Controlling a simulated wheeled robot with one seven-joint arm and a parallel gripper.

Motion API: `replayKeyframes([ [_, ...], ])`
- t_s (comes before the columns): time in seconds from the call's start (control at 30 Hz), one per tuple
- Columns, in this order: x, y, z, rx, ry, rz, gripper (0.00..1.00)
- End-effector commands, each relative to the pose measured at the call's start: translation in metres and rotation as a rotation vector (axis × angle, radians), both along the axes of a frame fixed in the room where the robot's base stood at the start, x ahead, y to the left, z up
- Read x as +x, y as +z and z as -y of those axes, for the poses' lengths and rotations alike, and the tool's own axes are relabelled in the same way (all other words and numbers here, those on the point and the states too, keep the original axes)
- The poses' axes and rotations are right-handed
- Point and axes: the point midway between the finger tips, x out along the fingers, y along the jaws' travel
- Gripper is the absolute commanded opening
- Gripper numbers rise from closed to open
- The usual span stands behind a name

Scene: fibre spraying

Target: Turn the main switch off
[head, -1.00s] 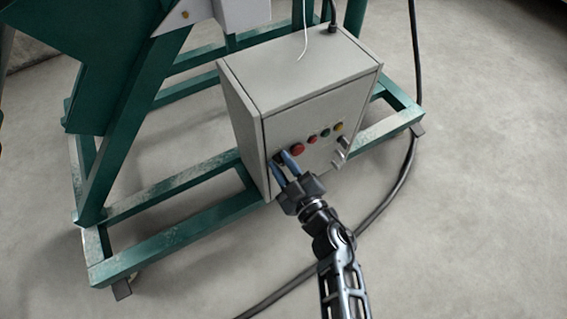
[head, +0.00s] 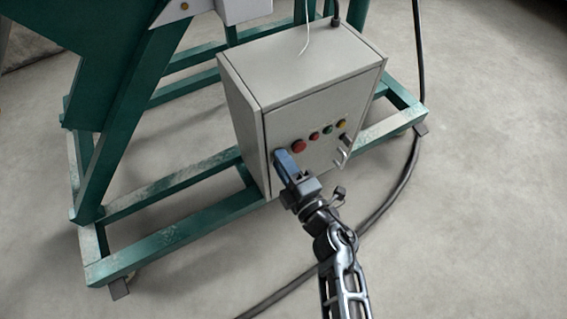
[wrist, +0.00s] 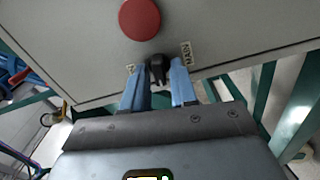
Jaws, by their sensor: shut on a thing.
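The main switch is a black rotary knob (wrist: 157,68) on the front of the grey control box (head: 300,75); a label reading MAIN sits beside it in the wrist view. My gripper (head: 281,157) is at the lower left of the box front, and in the head view its blue fingers hide the knob. In the wrist view my gripper (wrist: 159,84) has one blue finger on each side of the knob and is shut on it. The label on the knob's other side is too small to read.
A large red button (wrist: 139,18) is close above the knob; it also shows in the head view (head: 298,146). Smaller red, green and yellow buttons and a latch (head: 343,150) are to the right. A green frame (head: 180,245) surrounds the box. A black cable (head: 385,200) lies on the floor.

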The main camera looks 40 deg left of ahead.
Motion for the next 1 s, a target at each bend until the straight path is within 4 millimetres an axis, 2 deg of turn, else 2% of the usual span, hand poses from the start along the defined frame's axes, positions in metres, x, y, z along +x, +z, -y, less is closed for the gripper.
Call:
replayKeyframes([
  [0.33, -0.0011, -0.0029, 0.0009, -0.056, 0.000, 0.127, 0.00],
  [0.87, -0.0012, -0.0029, 0.0007, -0.065, 0.000, 0.149, 0.00],
  [0.9, -0.0012, -0.0030, 0.0007, -0.065, 0.000, 0.149, 0.28],
  [1.0, -0.0010, -0.0027, 0.0006, -0.065, 0.000, 0.149, 0.38],
])
